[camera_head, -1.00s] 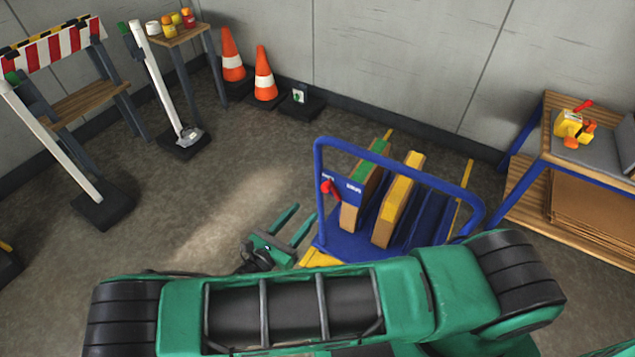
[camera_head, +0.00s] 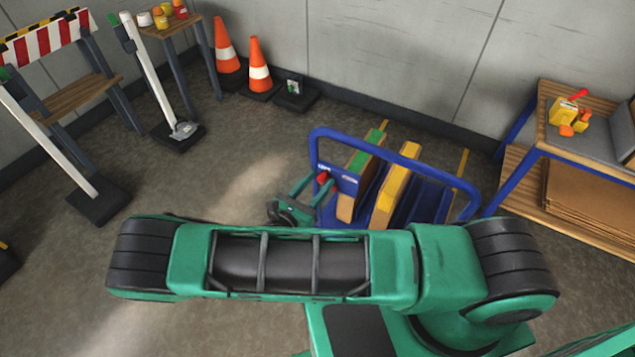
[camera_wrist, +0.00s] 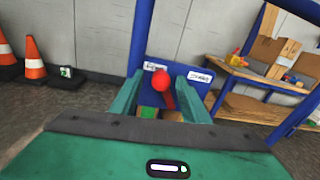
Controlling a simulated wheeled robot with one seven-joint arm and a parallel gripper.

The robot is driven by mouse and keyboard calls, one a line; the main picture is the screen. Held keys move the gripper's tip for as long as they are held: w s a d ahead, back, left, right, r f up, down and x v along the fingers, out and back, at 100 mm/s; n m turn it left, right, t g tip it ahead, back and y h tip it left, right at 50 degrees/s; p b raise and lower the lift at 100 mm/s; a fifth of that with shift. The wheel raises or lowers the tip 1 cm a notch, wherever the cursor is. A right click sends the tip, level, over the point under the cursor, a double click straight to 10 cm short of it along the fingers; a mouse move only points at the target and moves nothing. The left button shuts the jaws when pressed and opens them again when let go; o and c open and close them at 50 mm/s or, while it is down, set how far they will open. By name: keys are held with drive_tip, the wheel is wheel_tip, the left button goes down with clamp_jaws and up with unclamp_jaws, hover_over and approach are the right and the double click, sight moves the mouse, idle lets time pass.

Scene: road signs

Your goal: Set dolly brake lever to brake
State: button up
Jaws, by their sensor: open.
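The blue dolly (camera_head: 466,198) stands in the middle of the head view. Its red brake lever (camera_head: 323,177) is on the blue plate of the handle frame. In the wrist view the red knob of the lever (camera_wrist: 160,80) shows, with its stem running down and slightly right. The knob is nearer the left white label (camera_wrist: 155,66) than the right label (camera_wrist: 200,77); I cannot read either surely. My gripper (camera_head: 316,188) is open at the plate. In the wrist view its green fingers (camera_wrist: 160,92) stand on either side of the lever; contact cannot be told.
Two boxes, one green-topped (camera_head: 358,170) and one yellow-topped (camera_head: 397,185), stand on the dolly. The blue handle frame (camera_head: 400,146) rises beside my gripper. A workbench (camera_head: 541,145) is at the right, cones (camera_head: 259,65) at the back.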

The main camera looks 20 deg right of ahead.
clamp_jaws()
